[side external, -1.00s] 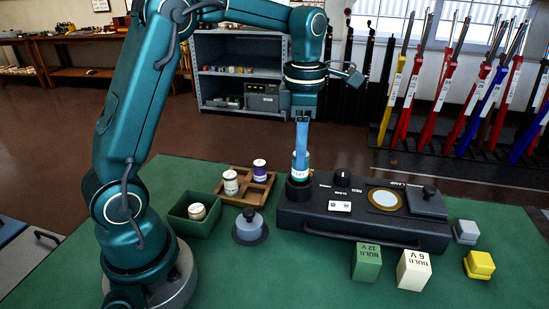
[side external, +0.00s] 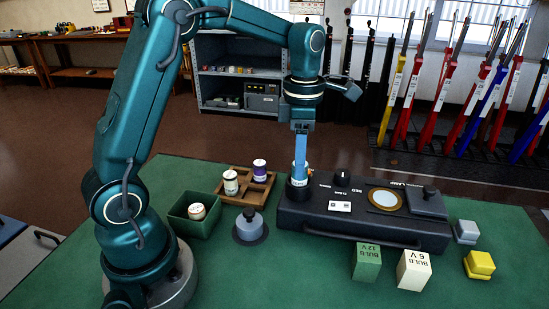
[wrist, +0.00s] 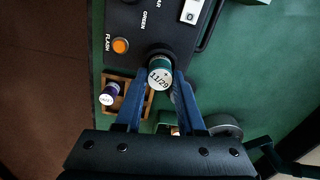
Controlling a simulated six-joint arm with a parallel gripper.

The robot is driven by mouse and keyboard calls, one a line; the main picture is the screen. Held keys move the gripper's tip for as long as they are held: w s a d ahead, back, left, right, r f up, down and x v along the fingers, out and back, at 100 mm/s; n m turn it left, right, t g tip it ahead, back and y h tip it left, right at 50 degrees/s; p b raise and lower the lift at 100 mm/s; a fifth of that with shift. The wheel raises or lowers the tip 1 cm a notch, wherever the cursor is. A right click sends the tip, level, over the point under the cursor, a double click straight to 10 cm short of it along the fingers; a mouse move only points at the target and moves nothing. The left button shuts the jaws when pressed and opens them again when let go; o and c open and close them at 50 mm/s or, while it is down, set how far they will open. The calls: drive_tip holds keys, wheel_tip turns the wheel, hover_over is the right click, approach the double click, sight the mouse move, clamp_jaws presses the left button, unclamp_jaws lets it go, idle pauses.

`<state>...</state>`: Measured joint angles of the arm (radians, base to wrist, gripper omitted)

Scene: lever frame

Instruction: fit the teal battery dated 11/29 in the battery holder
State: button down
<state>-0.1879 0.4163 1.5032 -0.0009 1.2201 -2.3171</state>
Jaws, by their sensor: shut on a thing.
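The teal battery dated 11/29 (wrist: 160,76) is upright between the blue fingers of my gripper (wrist: 159,82), its plus-marked top facing the wrist camera. In the side view my gripper (side external: 300,168) is shut on the battery (side external: 299,175) at the left end of the black lamp box. The battery holder (side external: 298,189) is a dark round cup there. The battery's lower part is hidden inside the cup. I cannot tell whether it touches the bottom.
A wooden tray (side external: 245,197) holds a white-labelled battery (side external: 231,183) and a purple one (side external: 259,170). A green bin (side external: 190,226) holds another battery. Bulb boxes (side external: 367,262) stand in front of the black box (side external: 380,233). A grey knobbed disc (side external: 250,229) sits left of it.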

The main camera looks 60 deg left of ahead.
drive_tip(key=shift+f, duration=0.75)
idle(0.8)
unclamp_jaws()
idle(0.5)
drive_tip(key=shift+r, duration=0.1)
drive_tip(key=shift+r, duration=2.95)
